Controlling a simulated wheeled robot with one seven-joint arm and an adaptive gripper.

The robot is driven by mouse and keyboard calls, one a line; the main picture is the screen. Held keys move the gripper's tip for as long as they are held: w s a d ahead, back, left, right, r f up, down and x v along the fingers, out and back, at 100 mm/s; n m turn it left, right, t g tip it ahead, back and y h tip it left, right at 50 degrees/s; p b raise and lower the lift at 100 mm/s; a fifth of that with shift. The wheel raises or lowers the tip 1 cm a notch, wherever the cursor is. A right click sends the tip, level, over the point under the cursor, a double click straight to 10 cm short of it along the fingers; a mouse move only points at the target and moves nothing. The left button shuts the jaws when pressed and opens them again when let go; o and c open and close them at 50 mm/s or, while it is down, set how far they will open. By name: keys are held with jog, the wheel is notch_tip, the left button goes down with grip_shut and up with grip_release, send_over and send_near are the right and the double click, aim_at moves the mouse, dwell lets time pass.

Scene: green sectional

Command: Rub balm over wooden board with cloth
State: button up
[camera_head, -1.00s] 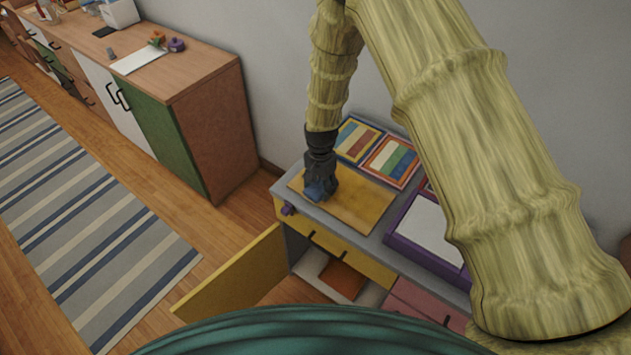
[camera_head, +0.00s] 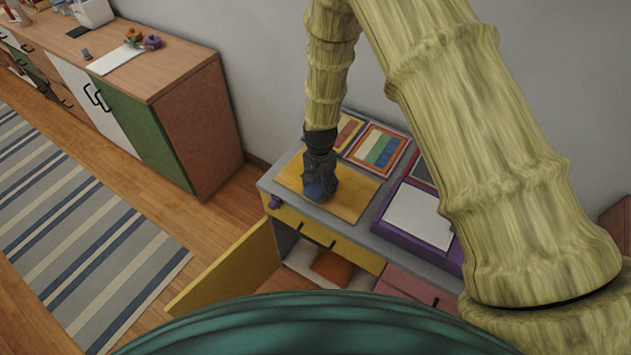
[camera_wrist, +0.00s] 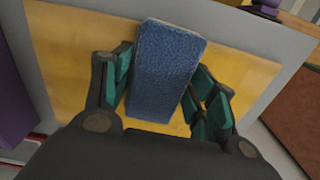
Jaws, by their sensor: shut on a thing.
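The wooden board (camera_head: 352,197) is a flat yellow-tan panel lying on the grey top of a low cabinet. In the wrist view the board (camera_wrist: 70,60) spreads behind my fingers. My gripper (camera_head: 318,190) points down over the board's front left part. In the wrist view my gripper (camera_wrist: 160,85) is shut on a blue, folded-looking cloth (camera_wrist: 165,65), held between the teal finger pads. The cloth (camera_head: 320,192) is at or close to the board's surface; contact cannot be told for sure. No balm can be made out.
Coloured striped panels (camera_head: 377,148) lie behind the board, and a purple tray with a white surface (camera_head: 418,217) is to its right. A small purple thing (camera_head: 275,202) is at the cabinet's front left edge. A yellow door (camera_head: 225,270) stands open below.

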aim_at(358, 212)
jog(key=shift+s+d+f+p, duration=0.1)
jog(key=shift+s+d+p, duration=0.2)
jog(key=shift+s+d, duration=1.35)
jog(key=shift+s+d+p, duration=0.35)
jog(key=shift+s+d, duration=0.65)
jog(key=shift+d, duration=1.1)
jog(key=shift+s+d+f+p, duration=0.1)
jog(key=shift+s+d+p, duration=0.2)
jog(key=shift+s+d, duration=1.35)
jog(key=shift+w+d+r, duration=0.15)
jog(key=shift+w+d, duration=0.1)
jog(key=shift+w, duration=0.05)
jog(key=shift+r+p, duration=2)
jog(key=shift+r, duration=0.95)
jog(key=shift+r, duration=0.1)
jog(key=shift+r+p, duration=1)
jog(key=shift+r, duration=0.4)
